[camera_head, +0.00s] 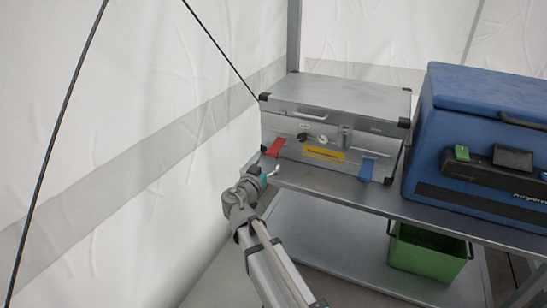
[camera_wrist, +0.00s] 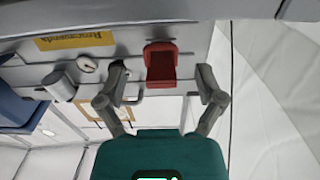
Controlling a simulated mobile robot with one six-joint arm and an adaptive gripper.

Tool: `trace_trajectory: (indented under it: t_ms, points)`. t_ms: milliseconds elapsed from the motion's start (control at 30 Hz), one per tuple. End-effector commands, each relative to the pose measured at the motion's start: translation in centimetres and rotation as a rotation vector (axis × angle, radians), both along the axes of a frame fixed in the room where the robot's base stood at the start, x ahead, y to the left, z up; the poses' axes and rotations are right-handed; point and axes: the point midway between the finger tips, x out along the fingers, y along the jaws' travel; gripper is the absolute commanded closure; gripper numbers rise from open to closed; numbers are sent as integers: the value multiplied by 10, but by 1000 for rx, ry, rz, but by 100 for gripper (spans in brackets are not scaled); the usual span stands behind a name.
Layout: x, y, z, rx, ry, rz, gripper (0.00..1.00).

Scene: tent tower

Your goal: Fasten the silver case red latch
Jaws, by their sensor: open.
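The silver case (camera_head: 290,155) sits on the metal shelf. Its red latch (camera_head: 275,147) is on the left of the case front and slants outward at its lower end; a blue latch (camera_head: 367,168) on the right hangs flatter. In the wrist view the red latch (camera_wrist: 161,66) is ahead of my gripper (camera_wrist: 162,84), between the lines of its two fingers. My gripper is open and empty, and no contact with the latch shows. In the head view my gripper (camera_head: 268,176) is just below and left of the latch, at the shelf edge.
A yellow label (camera_head: 323,153) and small fittings lie between the latches. A blue cooler box (camera_head: 485,125) stands right of the case. A green crate (camera_head: 428,253) is below the shelf. The white tent wall (camera_head: 130,130) is close on the left.

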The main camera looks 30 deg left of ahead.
Motion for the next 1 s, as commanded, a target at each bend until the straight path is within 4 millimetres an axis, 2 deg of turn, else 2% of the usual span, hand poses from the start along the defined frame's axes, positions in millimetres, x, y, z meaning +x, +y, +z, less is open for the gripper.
trace_trajectory:
  t_ms: [33, 200, 400, 833, 1000]
  points:
    - [10, 3, 0, 0, 0, -2, 13]
    - [32, 5, 0, 0, 0, -1, 13]
    - [48, 6, 0, 0, 0, 0, 13]
    - [52, 6, 0, 0, 0, 1, 13]
    - [52, 6, 0, 0, 0, 1, 45]
